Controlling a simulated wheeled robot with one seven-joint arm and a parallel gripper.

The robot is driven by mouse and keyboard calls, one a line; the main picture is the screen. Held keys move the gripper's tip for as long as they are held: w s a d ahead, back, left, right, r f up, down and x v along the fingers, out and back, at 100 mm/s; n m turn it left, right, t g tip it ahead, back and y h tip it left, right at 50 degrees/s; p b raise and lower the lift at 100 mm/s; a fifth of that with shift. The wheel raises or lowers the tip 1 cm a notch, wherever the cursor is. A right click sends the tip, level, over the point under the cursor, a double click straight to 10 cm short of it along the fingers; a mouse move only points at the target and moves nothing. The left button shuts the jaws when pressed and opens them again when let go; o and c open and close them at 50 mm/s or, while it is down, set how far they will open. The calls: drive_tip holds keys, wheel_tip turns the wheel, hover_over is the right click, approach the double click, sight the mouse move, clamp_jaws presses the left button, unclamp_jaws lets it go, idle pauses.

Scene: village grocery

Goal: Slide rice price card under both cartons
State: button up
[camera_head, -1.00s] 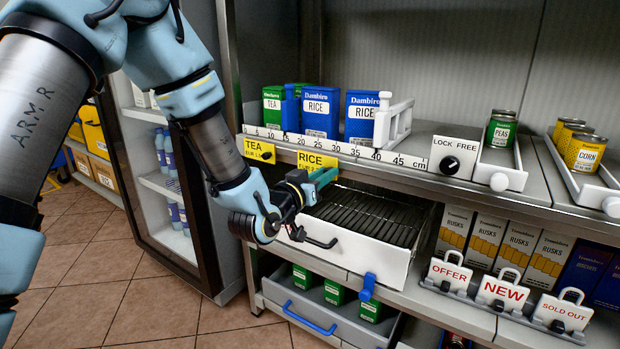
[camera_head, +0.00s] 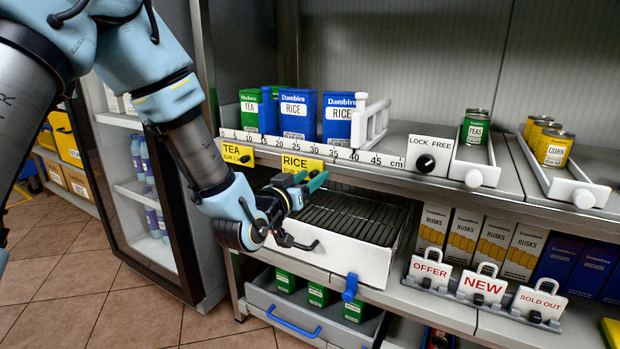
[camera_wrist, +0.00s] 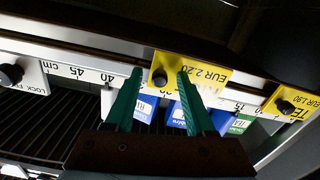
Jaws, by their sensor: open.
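The yellow rice price card (camera_head: 302,164) hangs on the shelf's front ruler rail, below and in front of the two blue rice cartons (camera_head: 297,114) (camera_head: 338,119). The cartons stand side by side on the shelf. In the wrist view, the card (camera_wrist: 207,72) reads EUR 2.20. My gripper (camera_head: 309,182) is open just in front of the card's lower part. In the wrist view, my gripper's green fingertips (camera_wrist: 160,73) lie either side of the card's black knob (camera_wrist: 158,79). I cannot tell whether they touch it.
A yellow tea card (camera_head: 238,154) hangs to the left, below a green tea carton (camera_head: 250,110). A white pusher (camera_head: 370,122) stands right of the cartons. The LOCK FREE knob (camera_head: 425,162) is further right.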

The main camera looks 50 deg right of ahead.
drive_tip(key=v, duration=1)
drive_tip(key=shift+a, duration=0.4)
drive_tip(key=w+a+f+n+t+y, duration=0.1)
drive_tip(key=w+a+f+y, duration=0.1)
drive_tip(key=w+a+y, duration=0.3)
drive_tip(key=w+a+f+n+t+y, duration=0.1)
drive_tip(key=w+a+f, duration=0.2)
drive_tip(key=w, duration=0.3)
drive_tip(key=w+a+f+n+y, duration=0.1)
drive_tip(key=w+a+n+y, duration=0.15)
drive_tip(key=a, duration=0.55)
drive_tip(key=w+a+f+n+y, duration=0.15)
drive_tip(key=w+a+y, duration=0.25)
drive_tip(key=a, duration=0.4)
drive_tip(key=s+a+n+g+y, duration=0.2)
drive_tip(key=s+a+n, duration=0.1)
drive_tip(key=a, duration=0.7)
drive_tip(key=s+a+n+g+y, duration=0.3)
drive_tip(key=s+a, duration=0.1)
drive_tip(key=a, duration=0.6)
wheel_tip(320, 180, up, 26)
drive_tip(key=p, duration=2.5)
drive_tip(key=shift+a+r, duration=0.25)
